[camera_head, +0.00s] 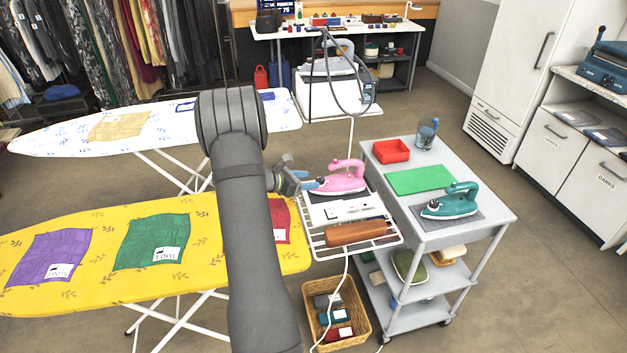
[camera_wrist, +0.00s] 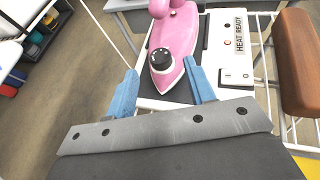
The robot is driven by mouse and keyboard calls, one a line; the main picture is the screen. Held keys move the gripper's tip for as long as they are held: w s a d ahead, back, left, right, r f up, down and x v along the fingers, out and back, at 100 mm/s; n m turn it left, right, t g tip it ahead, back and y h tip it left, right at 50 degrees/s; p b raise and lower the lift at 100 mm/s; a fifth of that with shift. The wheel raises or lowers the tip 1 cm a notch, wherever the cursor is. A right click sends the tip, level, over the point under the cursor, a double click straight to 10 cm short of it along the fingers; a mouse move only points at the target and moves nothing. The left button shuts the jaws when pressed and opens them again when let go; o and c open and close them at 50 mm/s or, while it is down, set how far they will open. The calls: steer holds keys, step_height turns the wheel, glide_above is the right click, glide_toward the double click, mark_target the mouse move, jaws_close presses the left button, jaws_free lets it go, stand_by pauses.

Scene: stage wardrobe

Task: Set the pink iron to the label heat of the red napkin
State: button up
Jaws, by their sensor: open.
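The pink iron (camera_head: 342,178) rests on a dark pad at the end of the yellow ironing board. In the wrist view the iron (camera_wrist: 182,35) points its nose toward me, with a black round dial (camera_wrist: 161,58) on top near the nose. The dial's marks are too small to read. My gripper (camera_head: 309,184) is open and empty, with blue fingers. In the wrist view the gripper (camera_wrist: 162,88) has one finger on each side of the nose, apart from the dial. The red napkin (camera_head: 281,212) is partly hidden behind my arm; its white label shows but is unreadable.
A HEAT READY panel (camera_wrist: 236,45) with a switch and a brown padded roll (camera_head: 355,232) lie beside the iron. A teal iron (camera_head: 450,203) stands on the grey cart (camera_head: 440,236). Purple (camera_head: 50,256) and green (camera_head: 152,241) napkins lie on the yellow board.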

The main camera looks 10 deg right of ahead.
mark_target(320, 178)
steer(key=shift+x, duration=1.5)
steer(key=shift+c, duration=0.2)
steer(key=c, duration=1)
steer(key=shift+o, duration=0.2)
steer(key=shift+w+m+g, duration=0.1)
steer(key=shift+m+g, duration=0.2)
steer(key=shift+g, duration=0.1)
steer(key=m+g, duration=0.2)
steer(key=w+m+g, duration=0.1)
steer(key=m+g, duration=0.1)
steer(key=g, duration=0.1)
steer(key=shift+h, duration=0.4)
steer(key=m+g+y, duration=0.1)
steer(key=m+g, duration=0.2)
steer(key=w+m+g+y, duration=0.1)
steer(key=m+g, duration=0.2)
steer(key=shift+w+d, duration=0.1)
steer(key=shift+d, duration=0.1)
steer(key=shift+m+g+y, duration=0.3)
steer(key=shift+r, duration=0.1)
